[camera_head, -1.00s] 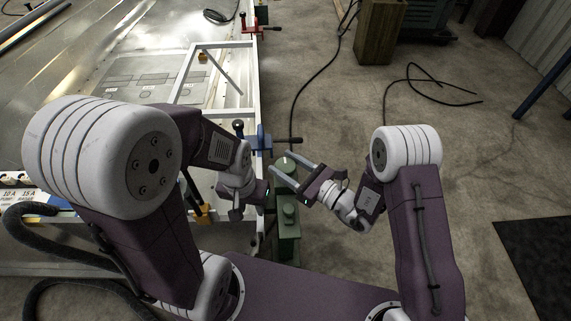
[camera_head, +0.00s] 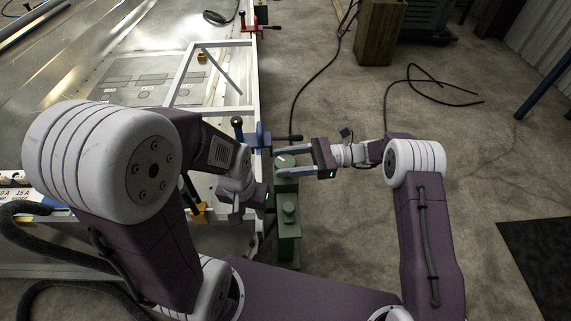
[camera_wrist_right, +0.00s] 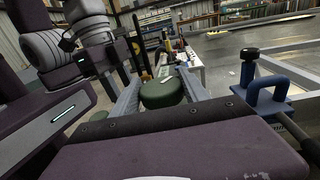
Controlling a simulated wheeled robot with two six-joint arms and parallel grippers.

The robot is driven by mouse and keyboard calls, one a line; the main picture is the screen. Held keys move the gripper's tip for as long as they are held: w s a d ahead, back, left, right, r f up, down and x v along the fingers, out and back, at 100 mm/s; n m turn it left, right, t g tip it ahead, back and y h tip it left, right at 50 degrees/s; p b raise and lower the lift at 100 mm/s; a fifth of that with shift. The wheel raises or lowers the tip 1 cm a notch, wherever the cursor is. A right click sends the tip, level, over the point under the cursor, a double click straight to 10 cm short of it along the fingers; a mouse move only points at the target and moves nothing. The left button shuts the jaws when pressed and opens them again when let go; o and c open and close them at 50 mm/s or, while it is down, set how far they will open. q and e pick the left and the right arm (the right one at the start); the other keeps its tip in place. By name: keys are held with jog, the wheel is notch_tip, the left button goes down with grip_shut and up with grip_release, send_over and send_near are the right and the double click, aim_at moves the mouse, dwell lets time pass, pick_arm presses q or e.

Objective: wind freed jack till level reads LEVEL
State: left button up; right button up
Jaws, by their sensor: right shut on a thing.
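A green jack-like stand (camera_head: 289,232) stands on the floor beside the white frame's right edge. Its round green top (camera_head: 284,160) has a pale mark, and it shows in the right wrist view as a round knob (camera_wrist_right: 161,92). My right gripper (camera_head: 283,161) reaches in from the right and is shut on this green top, one finger on each side. My left gripper (camera_head: 258,196) is below and left of it, beside the stand; its fingertips are not clear. It also shows at upper left in the right wrist view (camera_wrist_right: 122,50). No level reading can be made out.
A blue clamp (camera_head: 258,139) with a black-ended bar sits on the frame edge just above my right gripper. A red clamp (camera_head: 252,28) is farther along, and an orange one (camera_head: 199,213) is near my left arm. Cables cross the floor; the floor at right is mostly clear.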

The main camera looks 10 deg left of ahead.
jog(key=shift+f+n+g+h+b, duration=0.1)
jog(key=shift+n+g+h+b, duration=0.55)
jog(key=shift+g, duration=0.45)
jog(key=shift+n, duration=0.25)
jog(key=o, duration=1.4)
jog(key=shift+c, duration=0.2)
jog(key=v, duration=0.7)
jog(key=shift+w+d, duration=0.2)
